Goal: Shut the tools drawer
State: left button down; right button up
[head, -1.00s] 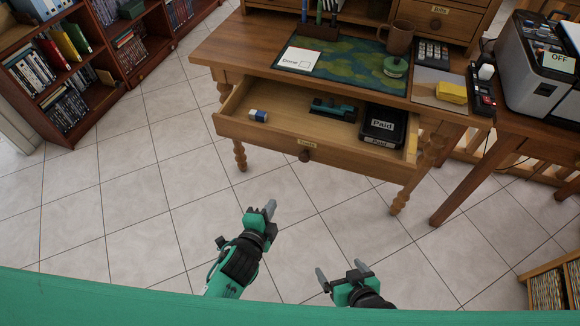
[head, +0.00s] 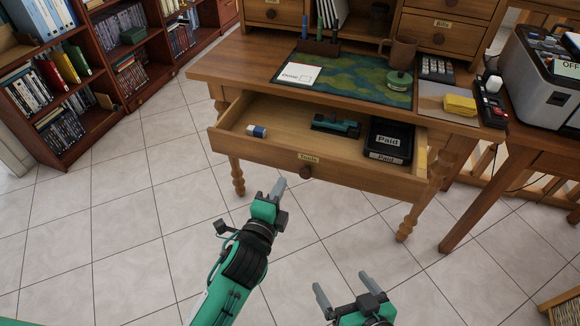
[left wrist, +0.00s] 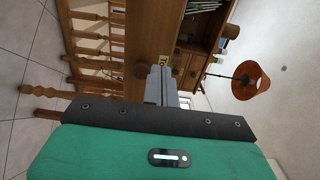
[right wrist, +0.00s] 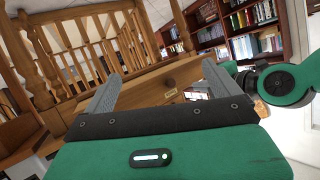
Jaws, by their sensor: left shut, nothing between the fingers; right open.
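The wooden tools drawer (head: 240,147) stands pulled out below the desk top, with a label and a round knob (head: 305,172) on its front. Inside are a blue-and-white eraser (head: 257,131), a green-and-black tool (head: 336,125) and a black tray marked Paid (head: 388,141). My left gripper (head: 278,188) is shut and empty, in front of the drawer and left of the knob. In the left wrist view the knob (left wrist: 143,69) shows just beyond the fingers. My right gripper (head: 345,288) is open and empty, lower and farther from the drawer. The drawer front also shows in the right wrist view (right wrist: 150,88).
The desk top (head: 235,62) carries a mat, a mug (head: 401,56), a yellow sponge (head: 460,104) and a pen holder. A side table with a printer (head: 540,80) stands right. Bookshelves (head: 75,90) stand left. The tiled floor in front is clear.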

aim_at(294, 158)
pick_arm(q)
jog(key=b+x, duration=0.1)
jog(key=x, duration=0.5)
jog(key=shift+w+d, duration=0.1)
jog(key=shift+w, duration=0.15)
jog(key=shift+w+d, duration=0.15)
jog(key=shift+w, duration=0.4)
pick_arm(e)
jog(key=shift+w+a+r+t+y, duration=0.15)
jog(key=shift+w+a+r+t, duration=0.1)
jog(key=shift+r+t, duration=0.25)
jog(key=shift+w+a+r+t+y, duration=0.15)
jog(key=shift+w+a+r+t, duration=0.05)
jog(key=shift+r+t, duration=0.3)
